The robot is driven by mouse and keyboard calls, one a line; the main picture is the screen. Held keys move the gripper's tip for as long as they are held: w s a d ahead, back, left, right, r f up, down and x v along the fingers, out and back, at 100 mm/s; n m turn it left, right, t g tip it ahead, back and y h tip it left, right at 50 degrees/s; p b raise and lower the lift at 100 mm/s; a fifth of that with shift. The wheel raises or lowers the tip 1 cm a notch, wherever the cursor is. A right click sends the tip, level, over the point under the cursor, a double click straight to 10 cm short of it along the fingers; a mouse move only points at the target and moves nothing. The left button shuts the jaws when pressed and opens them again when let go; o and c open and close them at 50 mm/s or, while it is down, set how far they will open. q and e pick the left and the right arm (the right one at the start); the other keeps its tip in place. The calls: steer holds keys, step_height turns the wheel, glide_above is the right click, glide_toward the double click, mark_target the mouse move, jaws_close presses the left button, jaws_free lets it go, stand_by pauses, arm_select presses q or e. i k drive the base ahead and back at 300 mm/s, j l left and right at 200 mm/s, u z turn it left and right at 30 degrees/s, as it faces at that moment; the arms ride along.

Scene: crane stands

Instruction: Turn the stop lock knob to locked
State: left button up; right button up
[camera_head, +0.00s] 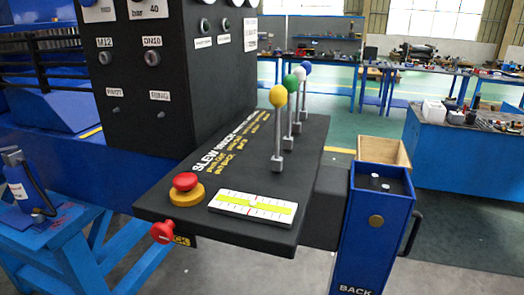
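A red knob (162,232) sticks out from the front edge of the black control panel (150,207), at its lower left corner. A small yellow label (181,240) is beside it, partly covered by the knob; its full text cannot be read. I cannot tell from this view which position the knob is in. Above it on the panel top is a red mushroom button (185,182) on a yellow base (187,197). Neither of my grippers shows in the head view, and nothing touches the knob.
A level gauge (253,206) lies on the panel. Upright levers with yellow (278,96), green (290,83), white and blue balls rise behind it. A dark gauge box (140,80) stands behind left. A blue box (372,230) stands right. Space before the knob is clear.

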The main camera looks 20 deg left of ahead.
mark_target(162, 233)
steer(key=k+j, duration=1.05)
steer(key=j, duration=0.25)
